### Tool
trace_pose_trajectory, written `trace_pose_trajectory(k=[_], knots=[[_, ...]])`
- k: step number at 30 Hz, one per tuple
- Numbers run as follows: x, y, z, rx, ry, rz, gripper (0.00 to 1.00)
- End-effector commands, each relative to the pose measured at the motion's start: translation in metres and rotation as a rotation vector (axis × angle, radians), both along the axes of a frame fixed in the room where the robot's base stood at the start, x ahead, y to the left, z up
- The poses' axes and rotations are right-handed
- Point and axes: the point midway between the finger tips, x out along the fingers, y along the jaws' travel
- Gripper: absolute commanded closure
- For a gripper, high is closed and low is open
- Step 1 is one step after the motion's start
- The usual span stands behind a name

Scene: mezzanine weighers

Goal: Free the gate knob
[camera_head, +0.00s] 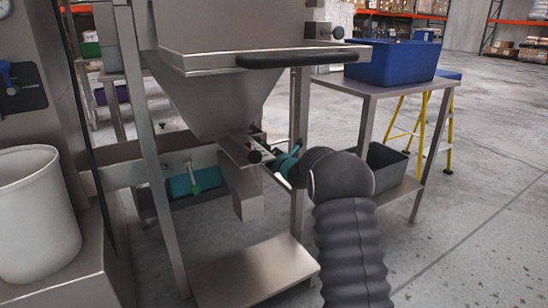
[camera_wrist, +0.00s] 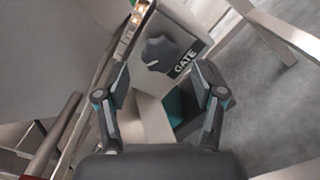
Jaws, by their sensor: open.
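The gate knob (camera_wrist: 158,55) is dark and lobed, with a pale pointer mark. It sits on a light metal plate (camera_wrist: 181,27) beside a black label reading GATE (camera_wrist: 186,60). My gripper (camera_wrist: 160,76) is open in the wrist view, its two fingers apart on either side below the knob, with nothing between them. I cannot tell whether a finger touches the knob. In the head view my gripper (camera_head: 282,160) is at the gate under the steel hopper (camera_head: 215,95), close to a small dark knob (camera_head: 255,156).
A blue bin (camera_head: 392,62) stands on a steel table (camera_head: 385,88) at right, with a grey bin (camera_head: 386,166) below. A black handle bar (camera_head: 290,60) crosses above my gripper. A teal tray (camera_head: 180,186) lies below the hopper. A white tub (camera_head: 35,215) stands left.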

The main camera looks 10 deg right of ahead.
Motion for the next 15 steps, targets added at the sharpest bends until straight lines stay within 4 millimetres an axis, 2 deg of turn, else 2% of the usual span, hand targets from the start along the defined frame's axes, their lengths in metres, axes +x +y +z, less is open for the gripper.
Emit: trace_pose_trajectory(k=[9, 15], knots=[[-0.052, -0.017, 0.001, 0.001, 0.001, -0.001, 0.31], [-0.070, -0.022, 0.000, 0.000, 0.000, 0.000, 0.31]])
